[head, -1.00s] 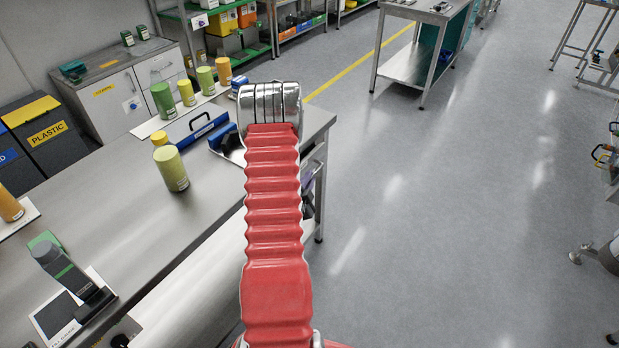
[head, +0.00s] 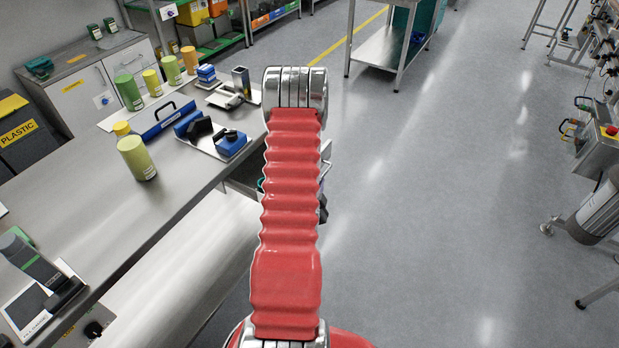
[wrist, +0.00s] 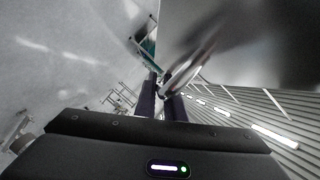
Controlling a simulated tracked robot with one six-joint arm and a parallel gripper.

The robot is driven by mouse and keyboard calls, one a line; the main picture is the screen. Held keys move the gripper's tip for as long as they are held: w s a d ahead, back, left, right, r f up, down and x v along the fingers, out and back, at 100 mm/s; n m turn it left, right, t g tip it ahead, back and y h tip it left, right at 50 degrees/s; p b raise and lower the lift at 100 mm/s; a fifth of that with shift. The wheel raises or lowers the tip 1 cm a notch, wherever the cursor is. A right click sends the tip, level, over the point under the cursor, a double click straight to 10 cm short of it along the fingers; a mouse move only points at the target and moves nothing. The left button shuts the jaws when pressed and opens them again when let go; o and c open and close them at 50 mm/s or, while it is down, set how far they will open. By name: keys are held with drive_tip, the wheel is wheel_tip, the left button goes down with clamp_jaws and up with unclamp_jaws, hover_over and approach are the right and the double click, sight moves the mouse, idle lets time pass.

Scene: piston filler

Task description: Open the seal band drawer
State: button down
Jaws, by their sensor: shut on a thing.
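My gripper (wrist: 164,98) shows in the wrist view as two dark purple fingers, close together at a slim, pale, bar-like handle (wrist: 187,76). It is shut on this handle. Beside the handle is a broad, blurred grey surface (wrist: 250,45), which may be the drawer front. In the head view my red-sleeved arm hides most of the gripper and drawer. At the bench end, a grey drawer-like part (head: 242,186) shows left of the arm, with a bit of teal beside it. How far the drawer stands out, and its label, I cannot tell.
The steel bench (head: 130,215) runs along the left, with a yellow-green bottle (head: 137,158), a blue-handled tool (head: 165,120) and trays on top. A steel trolley (head: 385,50) stands ahead. Machinery (head: 600,150) stands at far right. The grey floor (head: 430,220) between is clear.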

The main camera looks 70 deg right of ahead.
drive_tip(key=shift+s+a+f, duration=0.15)
drive_tip(key=shift+s+a, duration=0.05)
drive_tip(key=shift+s, duration=0.55)
drive_tip(key=c, duration=1.8)
unclamp_jaws()
drive_tip(key=shift+w, duration=0.1)
drive_tip(key=shift+c, duration=0.2)
drive_tip(key=v, duration=0.7)
drive_tip(key=shift+a, duration=0.25)
